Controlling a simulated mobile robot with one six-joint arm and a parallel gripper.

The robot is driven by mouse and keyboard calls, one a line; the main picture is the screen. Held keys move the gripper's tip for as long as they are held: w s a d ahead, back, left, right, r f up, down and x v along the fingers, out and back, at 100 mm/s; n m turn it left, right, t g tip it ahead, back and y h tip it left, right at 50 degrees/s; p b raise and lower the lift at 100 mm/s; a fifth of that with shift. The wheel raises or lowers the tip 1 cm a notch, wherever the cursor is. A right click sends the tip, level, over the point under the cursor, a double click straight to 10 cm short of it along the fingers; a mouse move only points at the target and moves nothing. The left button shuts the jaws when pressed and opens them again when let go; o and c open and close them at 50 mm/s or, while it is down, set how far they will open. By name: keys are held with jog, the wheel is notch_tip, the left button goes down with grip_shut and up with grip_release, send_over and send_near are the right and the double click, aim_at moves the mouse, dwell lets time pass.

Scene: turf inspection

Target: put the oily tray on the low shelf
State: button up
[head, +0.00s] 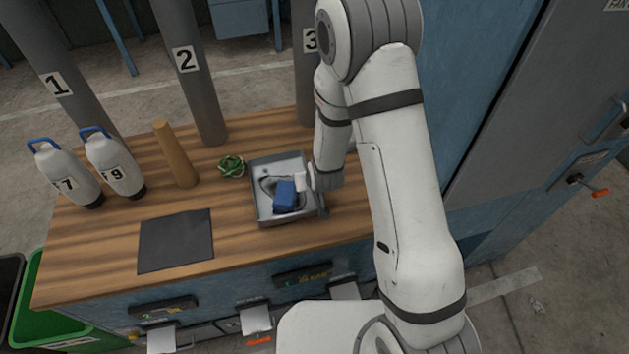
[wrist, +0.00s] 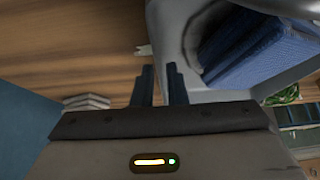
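The oily tray (head: 262,208) is a grey square tray with a dark ring-shaped smear on its floor, on the wooden counter. A blue block-like thing (head: 286,195), ribbed in the wrist view (wrist: 262,48), lies in it. My gripper (head: 318,184) is at the tray's right side. In the wrist view my two dark fingers (wrist: 160,82) are close together, one on each side of the tray's pale wall (wrist: 166,40). They look shut on this wall. I cannot tell whether the tray is lifted off the counter. I cannot make out a low shelf in either view.
Left of the tray are a green leafy thing (head: 231,166), a brown cylinder (head: 176,155), two white bottles (head: 113,163) with blue handles and a dark mat (head: 175,241). A green bin (head: 38,315) is at lower left.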

jog(key=shift+o, duration=1.1)
jog(key=shift+r, duration=0.1)
jog(key=shift+r, duration=0.2)
jog(key=s+d+r, duration=0.2)
jog(key=s+r, duration=0.1)
jog(key=r, duration=0.4)
jog(key=s+d+r+g, duration=0.1)
jog(key=s+d+r, duration=0.2)
jog(key=r, duration=0.4)
jog(key=s+d+r+m, duration=0.1)
jog(key=s+d+r, duration=0.2)
jog(key=s+r, duration=0.2)
notch_tip(320, 180, up, 2)
jog(key=shift+d+r, duration=0.2)
jog(key=shift+d, duration=0.05)
jog(key=shift+o, duration=0.9)
jog(key=s+d+r+m+g+h, duration=0.1)
jog(key=s+d+r+g, duration=0.1)
jog(key=s+d+r, duration=0.5)
jog(key=s+r, duration=0.1)
jog(key=s, duration=0.2)
jog(key=shift+s+m+h, duration=0.2)
jog(key=shift+m+h, duration=0.2)
jog(key=shift+o, duration=0.5)
